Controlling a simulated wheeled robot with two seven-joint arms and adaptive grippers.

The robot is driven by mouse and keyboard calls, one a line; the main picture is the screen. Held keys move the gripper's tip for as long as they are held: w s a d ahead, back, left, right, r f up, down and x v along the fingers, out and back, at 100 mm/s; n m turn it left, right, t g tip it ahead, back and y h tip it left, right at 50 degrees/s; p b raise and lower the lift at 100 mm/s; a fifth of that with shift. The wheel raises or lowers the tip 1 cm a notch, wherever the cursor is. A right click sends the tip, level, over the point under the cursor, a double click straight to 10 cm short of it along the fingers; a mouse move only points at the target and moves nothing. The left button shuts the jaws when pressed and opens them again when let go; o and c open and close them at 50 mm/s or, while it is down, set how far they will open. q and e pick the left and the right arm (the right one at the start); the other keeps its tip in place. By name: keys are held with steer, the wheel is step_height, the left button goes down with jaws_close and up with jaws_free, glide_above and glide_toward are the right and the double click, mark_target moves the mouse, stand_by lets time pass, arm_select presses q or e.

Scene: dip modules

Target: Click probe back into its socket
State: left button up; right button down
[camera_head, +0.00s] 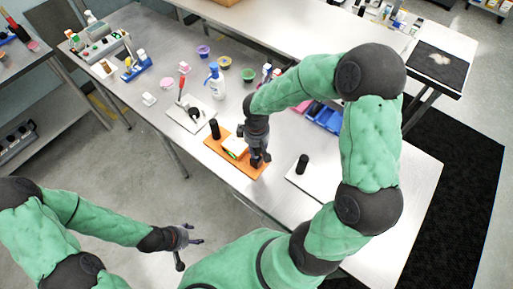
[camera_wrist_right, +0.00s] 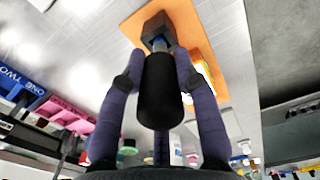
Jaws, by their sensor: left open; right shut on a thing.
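My right gripper (camera_head: 259,158) is over the near right end of an orange board (camera_head: 222,148) on the table. In the right wrist view my right gripper (camera_wrist_right: 161,66) is shut on the probe, a black cylinder (camera_wrist_right: 160,92). I cannot tell how deep the blue part sits in the block. My left gripper (camera_head: 190,238) is open and empty, off the table's front edge.
A black cylinder (camera_head: 214,129) stands at the orange board's other end, with a white, yellow and green piece (camera_head: 235,147) between. White boards lie either side, one with a black post (camera_head: 302,164). A white bottle (camera_head: 216,84), cups and blue bins (camera_head: 324,117) stand behind.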

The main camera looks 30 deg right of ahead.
mark_target(257, 160)
steer(key=shift+f+b, duration=1.75)
steer(key=shift+f, duration=0.3)
stand_by(1.1)
steer(key=shift+s, duration=0.1)
steer(key=shift+c, duration=1.3)
jaws_free()
steer(key=shift+r, duration=0.1)
steer(key=shift+r+p, duration=3.4)
steer(key=shift+r, duration=1.1)
steer(key=shift+f, duration=0.1)
